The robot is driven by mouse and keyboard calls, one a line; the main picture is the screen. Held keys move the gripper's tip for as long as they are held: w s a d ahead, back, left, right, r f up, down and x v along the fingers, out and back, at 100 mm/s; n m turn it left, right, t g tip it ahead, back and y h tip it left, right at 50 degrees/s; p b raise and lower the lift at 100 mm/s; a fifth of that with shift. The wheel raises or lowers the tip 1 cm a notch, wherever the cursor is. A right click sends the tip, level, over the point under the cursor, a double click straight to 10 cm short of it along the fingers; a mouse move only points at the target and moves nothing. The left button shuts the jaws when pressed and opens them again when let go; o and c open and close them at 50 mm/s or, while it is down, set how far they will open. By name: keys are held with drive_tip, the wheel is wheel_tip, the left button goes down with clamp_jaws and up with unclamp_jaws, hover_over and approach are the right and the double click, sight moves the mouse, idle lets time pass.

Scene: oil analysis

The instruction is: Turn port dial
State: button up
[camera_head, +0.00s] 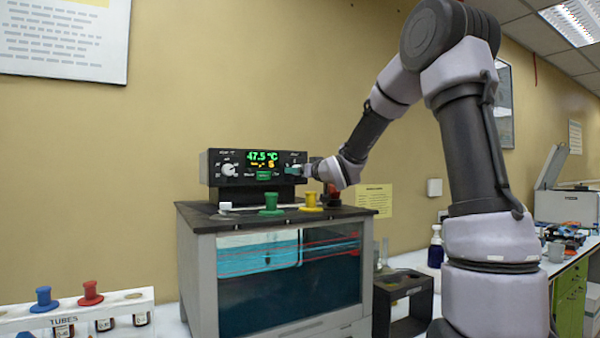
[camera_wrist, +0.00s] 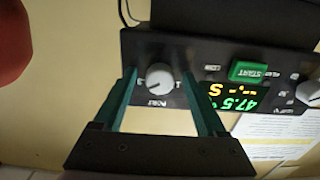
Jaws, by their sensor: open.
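The port dial (camera_wrist: 160,77) is a round grey-white knob with a dark pointer mark, on the black control panel in the wrist view. My gripper (camera_wrist: 158,74) is open, with one green finger on each side of the dial and a visible gap on both sides. I cannot tell how far the fingertips are from the panel face. In the head view my gripper (camera_head: 296,170) is at the right end of the control panel (camera_head: 212,155) and hides the port dial.
The panel has a green START button (camera_wrist: 248,71), a 47.5 °C display (camera_head: 262,156) and another white dial (camera_head: 229,170) at left. Green (camera_head: 271,203) and yellow (camera_head: 310,200) plugs stand on the bath lid below. A red rounded thing (camera_wrist: 12,45) is at the wrist view's left edge.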

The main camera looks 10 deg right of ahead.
drive_tip(key=shift+c, duration=0.3)
clamp_jaws()
drive_tip(key=shift+n, duration=0.3)
drive_tip(key=n, duration=1.1)
drive_tip(key=shift+d, duration=0.1)
